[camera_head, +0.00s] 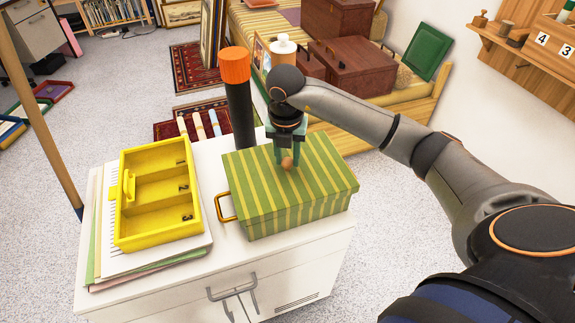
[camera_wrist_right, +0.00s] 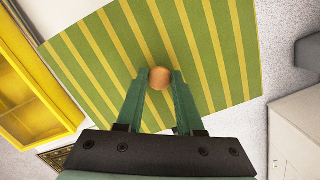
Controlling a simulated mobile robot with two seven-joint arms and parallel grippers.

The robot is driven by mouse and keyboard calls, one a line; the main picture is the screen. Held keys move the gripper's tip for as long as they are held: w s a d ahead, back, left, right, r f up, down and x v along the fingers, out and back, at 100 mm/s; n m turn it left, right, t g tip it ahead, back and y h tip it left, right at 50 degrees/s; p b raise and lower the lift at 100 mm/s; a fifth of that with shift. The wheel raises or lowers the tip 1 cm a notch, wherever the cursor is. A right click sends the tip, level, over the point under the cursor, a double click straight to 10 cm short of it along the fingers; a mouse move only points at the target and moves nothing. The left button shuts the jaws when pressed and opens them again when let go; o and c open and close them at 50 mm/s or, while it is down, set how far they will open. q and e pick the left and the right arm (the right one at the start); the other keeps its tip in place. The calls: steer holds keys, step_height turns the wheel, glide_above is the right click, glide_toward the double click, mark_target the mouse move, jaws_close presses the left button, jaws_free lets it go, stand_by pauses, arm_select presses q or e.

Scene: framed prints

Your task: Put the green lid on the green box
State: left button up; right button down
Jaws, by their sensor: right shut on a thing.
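The green box (camera_head: 295,213) with yellow stripes and a brass side handle stands on the white cabinet. The green striped lid (camera_head: 322,165) sits over the box top, and it fills much of the right wrist view (camera_wrist_right: 220,50). A round wooden knob (camera_wrist_right: 160,77) is on the lid. My right gripper (camera_head: 287,160) comes down from above and is shut on the knob, one finger on each side. The lid looks level and flush with the box; a small gap cannot be ruled out. My left gripper is not in view.
A yellow tray (camera_head: 160,188) with numbered compartments lies on papers left of the box. A dark cylinder with an orange cap (camera_head: 237,90) stands right behind the box. The white cabinet top (camera_head: 225,240) has little free room. A striped bench with brown cases (camera_head: 352,68) is behind.

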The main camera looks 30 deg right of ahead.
mark_target(287, 162)
step_height(287, 162, down, 3)
steer(key=shift+r, duration=0.1)
steer(key=shift+f+b, duration=0.5)
steer(key=shift+f, duration=0.1)
steer(key=c, duration=0.5)
jaws_free()
steer(key=shift+c, duration=0.2)
